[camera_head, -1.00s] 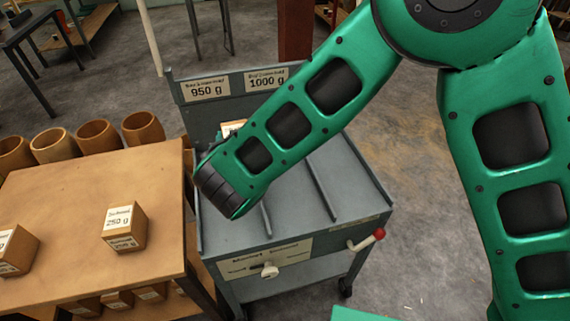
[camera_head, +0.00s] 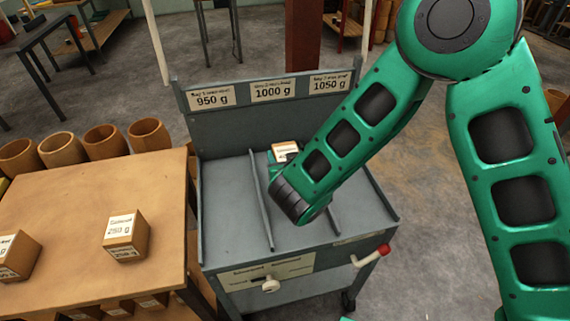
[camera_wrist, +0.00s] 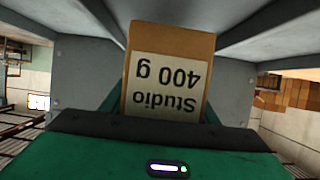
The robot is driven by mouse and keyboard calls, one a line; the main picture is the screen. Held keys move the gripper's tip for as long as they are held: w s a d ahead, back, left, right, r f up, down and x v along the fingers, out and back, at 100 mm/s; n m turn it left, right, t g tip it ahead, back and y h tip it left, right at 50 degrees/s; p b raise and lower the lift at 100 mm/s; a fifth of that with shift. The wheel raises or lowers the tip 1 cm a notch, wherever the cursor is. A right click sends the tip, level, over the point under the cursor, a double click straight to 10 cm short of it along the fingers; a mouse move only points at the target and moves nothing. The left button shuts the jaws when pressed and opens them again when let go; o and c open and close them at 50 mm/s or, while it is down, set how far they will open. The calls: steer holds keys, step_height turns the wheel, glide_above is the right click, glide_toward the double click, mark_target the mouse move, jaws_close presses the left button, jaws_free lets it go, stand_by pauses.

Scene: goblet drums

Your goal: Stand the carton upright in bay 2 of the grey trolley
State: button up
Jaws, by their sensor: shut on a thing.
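The carton (camera_wrist: 168,90) is a brown box with a white label reading "Studio 400 g", upside down in the wrist view. My gripper (camera_wrist: 162,112) is shut on it, with green fingers at its two sides. In the head view only the top part of the carton (camera_head: 286,149) shows past my forearm. The grey trolley (camera_head: 228,200) has bays split by dividers. Signs read 950 g, 1000 g and 1050 g. The carton is in line with the middle bay, below the 1000 g sign (camera_head: 272,91). Its lower end is hidden, so I cannot tell whether it touches the floor.
A divider (camera_head: 262,205) stands left of the carton; my arm partly covers the right one. A wooden table (camera_head: 70,200) with a small 250 g box (camera_head: 126,236) adjoins the trolley's left. Goblet drums (camera_head: 104,143) stand behind it. A red-knobbed lever (camera_head: 372,256) juts from the trolley's front.

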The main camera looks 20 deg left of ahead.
steer(key=shift+f, duration=1.8)
steer(key=o, duration=1.3)
steer(key=shift+f, duration=0.15)
steer(key=shift+o, duration=0.2)
steer(key=v, duration=1.2)
steer(key=shift+a, duration=0.1)
